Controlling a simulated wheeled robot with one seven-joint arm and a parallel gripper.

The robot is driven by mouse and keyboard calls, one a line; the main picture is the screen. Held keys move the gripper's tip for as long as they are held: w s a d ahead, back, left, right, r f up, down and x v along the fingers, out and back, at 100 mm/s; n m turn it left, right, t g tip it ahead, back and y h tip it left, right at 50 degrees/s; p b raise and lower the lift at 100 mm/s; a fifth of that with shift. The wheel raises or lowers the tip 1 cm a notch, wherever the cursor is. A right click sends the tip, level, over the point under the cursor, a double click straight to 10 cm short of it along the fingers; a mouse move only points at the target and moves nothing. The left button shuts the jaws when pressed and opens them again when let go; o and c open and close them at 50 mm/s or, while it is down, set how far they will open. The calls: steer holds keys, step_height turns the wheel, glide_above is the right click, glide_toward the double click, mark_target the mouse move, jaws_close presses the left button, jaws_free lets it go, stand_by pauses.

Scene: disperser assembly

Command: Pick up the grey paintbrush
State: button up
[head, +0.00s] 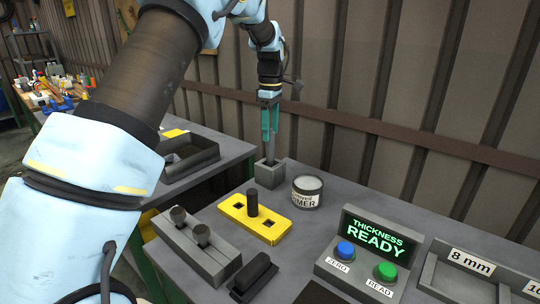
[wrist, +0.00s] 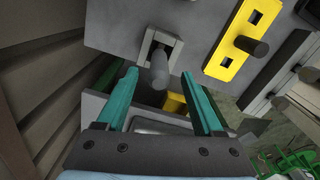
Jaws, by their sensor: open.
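The grey paintbrush (head: 269,151) stands upright in a small grey square holder (head: 268,176) at the back of the table. In the wrist view, its rounded handle (wrist: 159,70) rises from the holder (wrist: 150,42) towards the camera. My gripper (head: 270,135) is directly above the holder, pointing down. Its teal fingers are open, and in the wrist view the gripper (wrist: 158,74) has one fingertip on each side of the handle. I see no contact between fingers and handle. The brush's lower end is hidden in the holder.
A primer can (head: 307,191) stands right of the holder. A yellow plate with a black peg (head: 253,207) lies in front. A grey block with two knobs (head: 196,246) and a thickness gauge (head: 368,255) are nearer. A ribbed wall (head: 350,90) is close behind.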

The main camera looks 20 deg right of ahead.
mark_target(270, 151)
steer(key=shift+f+p, duration=1.65)
steer(key=shift+f, duration=2.35)
jaws_close()
